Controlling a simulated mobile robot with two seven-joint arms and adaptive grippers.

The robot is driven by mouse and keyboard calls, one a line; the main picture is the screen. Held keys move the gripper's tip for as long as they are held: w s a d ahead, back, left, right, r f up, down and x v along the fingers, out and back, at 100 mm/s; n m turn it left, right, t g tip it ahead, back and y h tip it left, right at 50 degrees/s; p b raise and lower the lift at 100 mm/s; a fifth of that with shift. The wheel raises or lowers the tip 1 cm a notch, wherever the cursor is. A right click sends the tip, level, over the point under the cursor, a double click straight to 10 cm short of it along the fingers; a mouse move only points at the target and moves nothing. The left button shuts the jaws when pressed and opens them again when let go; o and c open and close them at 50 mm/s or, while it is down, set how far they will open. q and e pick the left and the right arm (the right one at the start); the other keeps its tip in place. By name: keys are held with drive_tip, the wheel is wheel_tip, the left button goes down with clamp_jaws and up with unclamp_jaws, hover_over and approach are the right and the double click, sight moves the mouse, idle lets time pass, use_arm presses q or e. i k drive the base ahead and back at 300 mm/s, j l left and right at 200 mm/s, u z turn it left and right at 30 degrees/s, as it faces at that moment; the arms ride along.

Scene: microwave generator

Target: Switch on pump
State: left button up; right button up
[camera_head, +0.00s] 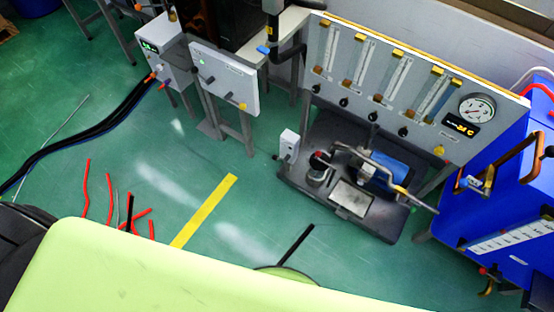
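A pump assembly (385,170) with a blue cylindrical body and metal pipework sits on a dark low base (300,176), right of centre. A small light grey box (289,145) stands at the left edge of that base; it may be a switch, but its details are too small to tell. Above and behind the pump is a grey panel (415,85) with several flow tubes, a row of black knobs, a round gauge (477,108) and a small dark display with orange digits (460,127). Neither of my grippers is in view.
A blue cabinet (500,200) with pipes bounds the right. Red strips (86,190) and a yellow stripe (205,212) mark the open green floor.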

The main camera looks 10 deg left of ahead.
sight(275, 157)
drive_tip(key=i+j, duration=0.15)
drive_tip(key=j, duration=0.3)
drive_tip(key=i+j+z, duration=0.1)
drive_tip(key=j, duration=0.4)
drive_tip(key=i+j, duration=0.15)
drive_tip(key=j, duration=0.3)
drive_tip(key=i+j, duration=0.15)
drive_tip(key=j, duration=0.35)
drive_tip(key=i+j+z, duration=0.1)
drive_tip(key=j, duration=0.4)
